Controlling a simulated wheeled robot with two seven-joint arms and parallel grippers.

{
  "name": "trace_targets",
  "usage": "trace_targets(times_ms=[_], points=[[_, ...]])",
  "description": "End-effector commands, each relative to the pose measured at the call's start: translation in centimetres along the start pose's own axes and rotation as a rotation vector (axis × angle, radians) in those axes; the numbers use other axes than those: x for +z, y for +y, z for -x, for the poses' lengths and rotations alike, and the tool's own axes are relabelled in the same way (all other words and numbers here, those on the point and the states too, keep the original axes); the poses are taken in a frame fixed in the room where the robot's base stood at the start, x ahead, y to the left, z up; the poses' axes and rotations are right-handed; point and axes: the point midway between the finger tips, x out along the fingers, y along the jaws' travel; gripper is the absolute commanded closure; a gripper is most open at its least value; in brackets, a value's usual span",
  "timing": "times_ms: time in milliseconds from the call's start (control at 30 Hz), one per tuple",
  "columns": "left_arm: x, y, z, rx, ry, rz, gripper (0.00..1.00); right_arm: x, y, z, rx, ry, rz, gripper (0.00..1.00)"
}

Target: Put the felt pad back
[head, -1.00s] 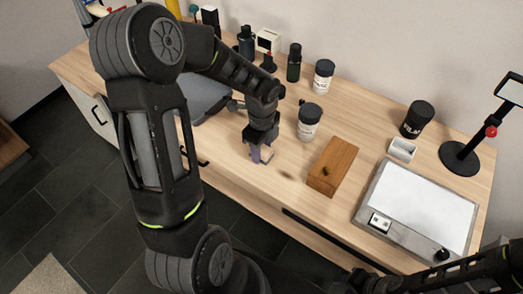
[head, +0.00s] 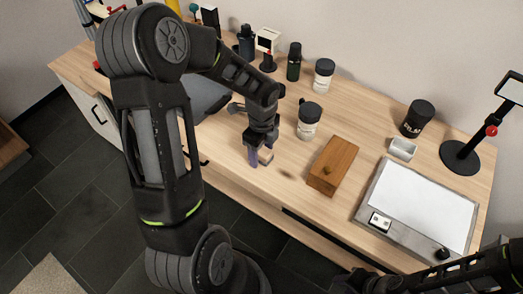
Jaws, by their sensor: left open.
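My left gripper (head: 260,155) points down over the front part of the table, left of the wooden box, with its fingers apart. A small pale pinkish block (head: 266,157) shows at its fingertips; I cannot tell whether it touches the fingers or the tabletop. I cannot clearly make out the felt pad. A wooden box (head: 332,166) with a small dark spot on top stands to the right of the gripper. Part of my right arm shows at the lower right, but its gripper is not in view.
A white-topped panel (head: 423,207) lies at the right, with a small white tray (head: 402,149) behind it. Dark-lidded jars (head: 309,121) and bottles stand at the back. A black stand (head: 462,157) is at the far right. The table (head: 373,130) is bare between jars and box.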

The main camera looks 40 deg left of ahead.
Motion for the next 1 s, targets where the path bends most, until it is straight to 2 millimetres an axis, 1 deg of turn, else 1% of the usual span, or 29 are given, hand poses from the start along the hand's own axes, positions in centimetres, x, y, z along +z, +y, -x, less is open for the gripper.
trace_targets(times_ms=[100,167,267,367,600,700,833,1000], points=[[0.0,0.0,0.6,-0.001,0.000,0.000,0.39,0.0,-0.1,0.4,0.001,-0.001,-0.001,0.64],[0.1,-0.1,0.9,-0.003,-0.001,0.001,0.39,0.0,-0.1,0.2,0.001,-0.001,0.000,0.64],[0.1,-0.1,2.1,-0.004,-0.002,0.000,0.39,0.0,-0.1,0.2,0.001,0.000,0.000,0.64],[0.1,-0.1,3.9,-0.006,-0.002,0.001,0.39,0.0,0.0,0.1,0.001,0.000,0.000,0.64],[0.0,-0.1,9.0,-0.006,-0.002,0.000,0.39,0.0,0.0,0.0,0.000,0.000,0.000,0.64],[0.0,-0.1,10.6,-0.005,-0.001,0.000,0.39,0.0,0.0,0.0,0.000,0.000,0.000,0.64],[0.0,-0.1,11.9,-0.002,-0.001,0.000,0.39,0.0,0.0,-0.1,0.000,0.000,0.000,0.64],[0.0,0.0,12.4,0.000,0.000,0.000,0.39,0.0,0.0,-0.1,0.000,0.000,0.000,0.64]])
